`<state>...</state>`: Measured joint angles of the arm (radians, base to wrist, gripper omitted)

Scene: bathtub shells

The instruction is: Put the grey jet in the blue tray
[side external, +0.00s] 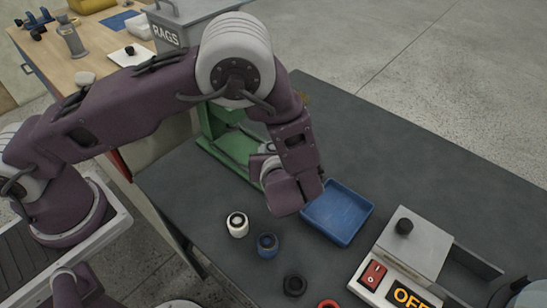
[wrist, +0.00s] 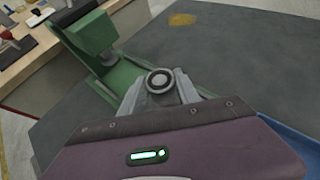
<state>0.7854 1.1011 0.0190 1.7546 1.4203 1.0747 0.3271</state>
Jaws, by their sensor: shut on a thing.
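My gripper (wrist: 160,92) is shut on the grey jet (wrist: 158,80), a small round piece with a dark ring and a grey centre. In the side external view my gripper (side external: 264,165) is beside the green stand, to the left of the blue tray, and the jet is mostly hidden there. The blue tray (side external: 338,212) is shallow and looks empty, with part of its left side behind my gripper. A strip of the tray also shows at the right edge of the wrist view (wrist: 288,138).
A green stand (side external: 229,146) is close behind my gripper. A white jet (side external: 237,225), a blue jet (side external: 267,245), a black jet (side external: 294,285) and a red jet (side external: 328,304) are at the front. A switch box (side external: 402,270) is front right. The dark table is clear behind the tray.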

